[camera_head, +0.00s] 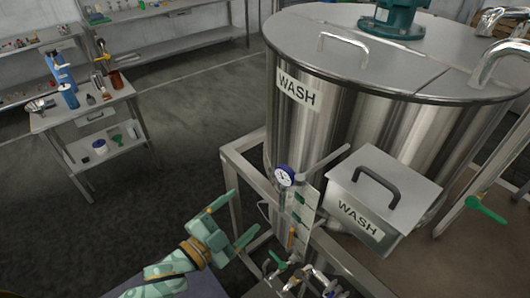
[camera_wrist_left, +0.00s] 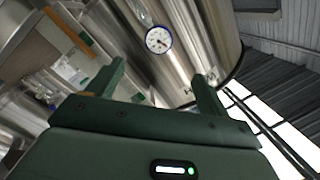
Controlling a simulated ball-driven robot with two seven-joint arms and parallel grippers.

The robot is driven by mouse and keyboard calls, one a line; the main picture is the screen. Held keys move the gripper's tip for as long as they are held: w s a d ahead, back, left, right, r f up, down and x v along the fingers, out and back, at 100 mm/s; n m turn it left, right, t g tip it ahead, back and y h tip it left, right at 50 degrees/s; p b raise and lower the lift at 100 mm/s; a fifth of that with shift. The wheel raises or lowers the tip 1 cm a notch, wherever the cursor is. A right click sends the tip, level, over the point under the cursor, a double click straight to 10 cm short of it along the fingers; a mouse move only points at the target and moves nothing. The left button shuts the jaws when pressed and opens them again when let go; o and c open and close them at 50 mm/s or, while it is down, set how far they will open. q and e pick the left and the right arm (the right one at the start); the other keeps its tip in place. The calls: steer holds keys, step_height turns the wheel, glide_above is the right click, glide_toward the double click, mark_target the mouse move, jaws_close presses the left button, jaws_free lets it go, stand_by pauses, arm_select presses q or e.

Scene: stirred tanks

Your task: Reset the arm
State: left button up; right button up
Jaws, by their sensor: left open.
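My left gripper (camera_head: 240,222) is at the lower middle of the head view, in front of the frame of the wash tank. It is open and nothing shows between its fingers. In the left wrist view the two dark green fingers of my left gripper (camera_wrist_left: 157,85) stand apart, with the tank and a round gauge (camera_wrist_left: 158,40) beyond them. My left arm comes in from the bottom left of the head view. My right gripper is in neither view.
A steel tank (camera_head: 400,135) marked WASH fills the right. A steel WASH box (camera_head: 382,195) with a black handle, the gauge (camera_head: 284,175), and valves with pipes (camera_head: 290,270) sit close right of my gripper. A side table (camera_head: 125,95) stands left; the floor (camera_head: 190,130) between is clear.

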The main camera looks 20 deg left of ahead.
arm_select(q)
steer(key=s+a+f+n+g+y+b, duration=0.2)
steer(key=s+a+f+g, duration=0.15)
steer(key=f, duration=0.85)
steer(key=s+a+f+n+g+y+b, duration=0.2)
steer(key=s+a+f+n, duration=0.15)
steer(key=f, duration=0.95)
steer(key=s+a+f+n+g+y+b, duration=0.1)
steer(key=s+a+f+g+y+b, duration=0.2)
steer(key=f, duration=0.9)
steer(key=s+d+f+n+g+b, duration=0.2)
steer(key=s+f+g+b, duration=0.5)
steer(key=s+f, duration=1.8)
steer(key=f+n+b, duration=0.1)
steer(key=b, duration=0.2)
steer(key=shift+n+y+b, duration=0.3)
steer(key=shift+n+b, duration=0.05)
steer(key=shift+d, duration=0.1)
steer(key=shift+c, duration=0.3)
